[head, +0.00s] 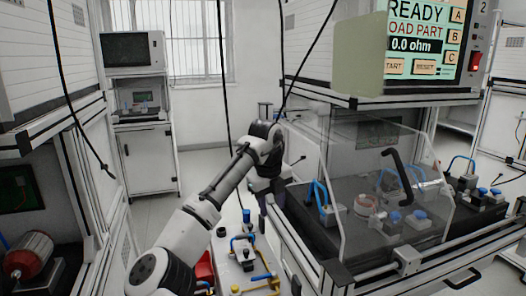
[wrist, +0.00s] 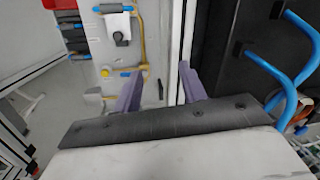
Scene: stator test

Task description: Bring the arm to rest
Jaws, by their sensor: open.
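My white and black arm (head: 205,205) reaches up from the bottom of the head view, bends at its elbow, and its far end points down beside the test bench. In the wrist view my gripper (wrist: 161,72) has two purple fingers spread apart, with nothing between them. They are over the edge between a pale panel (wrist: 120,55) and a dark surface (wrist: 235,75).
The test bench has a clear cover (head: 385,165) with a black handle (head: 398,175); a ring-shaped part (head: 366,204) sits beneath. Its screen (head: 425,38) reads READY, LOAD PART, 0.0 ohm. A red cylindrical part (head: 28,255) lies at left. The back floor is free.

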